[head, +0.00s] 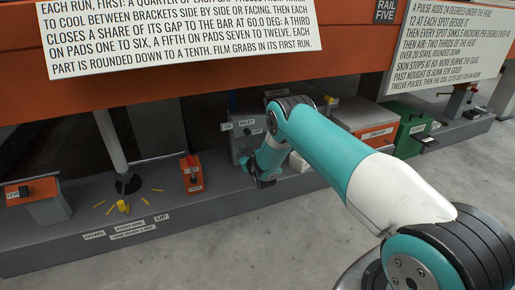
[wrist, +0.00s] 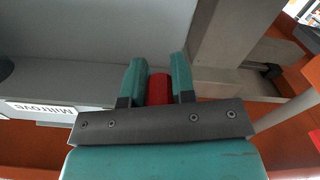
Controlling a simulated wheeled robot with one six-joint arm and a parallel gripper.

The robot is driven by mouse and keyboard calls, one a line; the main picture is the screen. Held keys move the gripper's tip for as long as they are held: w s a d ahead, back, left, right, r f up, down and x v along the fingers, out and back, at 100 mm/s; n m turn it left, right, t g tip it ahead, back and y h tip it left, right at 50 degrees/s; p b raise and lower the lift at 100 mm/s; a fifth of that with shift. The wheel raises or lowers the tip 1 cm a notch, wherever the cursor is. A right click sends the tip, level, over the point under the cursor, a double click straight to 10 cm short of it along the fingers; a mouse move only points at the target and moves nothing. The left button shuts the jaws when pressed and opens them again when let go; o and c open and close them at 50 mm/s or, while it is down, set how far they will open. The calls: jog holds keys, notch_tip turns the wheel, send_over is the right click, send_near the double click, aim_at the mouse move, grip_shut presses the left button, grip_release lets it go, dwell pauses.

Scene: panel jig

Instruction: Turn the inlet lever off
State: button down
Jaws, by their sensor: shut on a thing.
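A grey box (head: 240,148) with small labels, one seeming to read INLET, stands on the grey ledge left of my arm in the head view. My gripper (head: 262,181) is at the front of this box, and my arm hides part of it. In the wrist view my gripper (wrist: 157,72) has its two teal fingers on either side of a red handle (wrist: 159,89), shut on it. The red handle appears to be the inlet lever; its lower part is hidden behind the gripper's dark crossbar. I cannot make out the lever in the head view.
An orange-topped lever block (head: 33,189) and a red switch post (head: 192,174) stand on the ledge at left, with yellow bits scattered between. An orange beam (head: 190,70) crosses above.

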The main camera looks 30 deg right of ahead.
jog(key=shift+r, duration=0.1)
dwell(0.3)
jog(key=c, duration=0.9)
grip_release()
jog(key=shift+c, duration=0.2)
jog(key=shift+s, duration=0.1)
jog(key=s+p, duration=0.3)
jog(key=shift+a+r, duration=0.3)
jog(key=s+a+p, duration=0.2)
jog(key=s+p, duration=1.2)
jog(key=p, duration=1)
jog(key=shift+a+f, duration=0.15)
jog(key=shift+f, duration=0.2)
